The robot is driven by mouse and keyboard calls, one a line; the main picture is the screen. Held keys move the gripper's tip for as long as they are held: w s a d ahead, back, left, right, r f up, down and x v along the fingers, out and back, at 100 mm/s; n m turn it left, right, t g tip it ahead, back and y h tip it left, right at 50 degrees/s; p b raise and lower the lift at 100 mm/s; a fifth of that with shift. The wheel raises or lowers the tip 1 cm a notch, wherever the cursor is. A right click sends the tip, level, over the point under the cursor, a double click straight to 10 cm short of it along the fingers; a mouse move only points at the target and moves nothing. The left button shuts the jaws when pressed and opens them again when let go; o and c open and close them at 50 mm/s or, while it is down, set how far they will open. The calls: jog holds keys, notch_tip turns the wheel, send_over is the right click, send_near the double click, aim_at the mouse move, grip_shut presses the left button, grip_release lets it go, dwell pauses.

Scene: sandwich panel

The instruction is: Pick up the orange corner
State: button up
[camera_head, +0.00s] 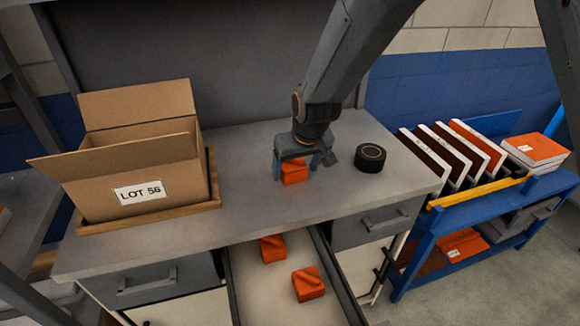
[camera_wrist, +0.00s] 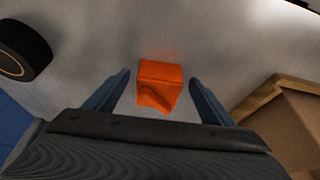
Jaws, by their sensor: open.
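An orange corner (camera_head: 294,173) sits on the grey worktop under my gripper (camera_head: 304,166). In the wrist view the orange corner (camera_wrist: 159,86) lies ahead of and between my gripper's two blue-grey fingers (camera_wrist: 158,95), with a gap on each side. The gripper is open and points down at it. Two more orange corners lie in the open drawer below the worktop: one near the back (camera_head: 272,248) and one nearer the front (camera_head: 308,284).
A black tape roll (camera_head: 370,158) stands right of my gripper. An open cardboard box marked LOT 56 (camera_head: 140,170) sits in a wooden tray (camera_head: 213,180) at left. The open drawer (camera_head: 255,290) juts out in front. A blue cart (camera_head: 420,245) with panels stands at right.

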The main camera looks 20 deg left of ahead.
jog(key=shift+w+a+f, duration=0.1)
jog(key=shift+f, duration=0.35)
jog(key=c, duration=1.2)
jog(key=shift+o, duration=0.2)
jog(key=shift+r, duration=0.1)
